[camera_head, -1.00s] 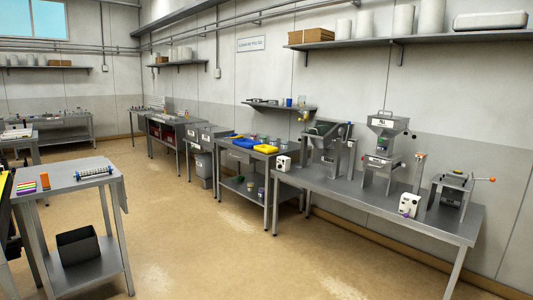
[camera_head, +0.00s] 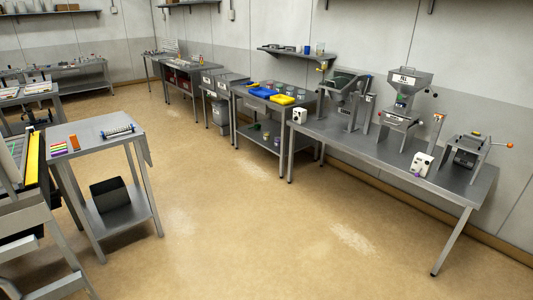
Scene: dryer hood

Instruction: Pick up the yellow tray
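The yellow tray (camera_head: 281,99) lies on top of a grey metal table (camera_head: 244,93) in the middle distance, slightly right of centre. A blue tray (camera_head: 262,92) sits beside it, to its left. The trays look low and shallow; what they hold is too small to tell. My gripper does not show in this view. The tray stands well away from the camera, across open floor.
A long metal bench (camera_head: 345,146) with several machines stands along the right wall. A metal stand (camera_head: 100,135) with a dark bin (camera_head: 109,195) below is at the left. The tan floor (camera_head: 240,230) between them is clear.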

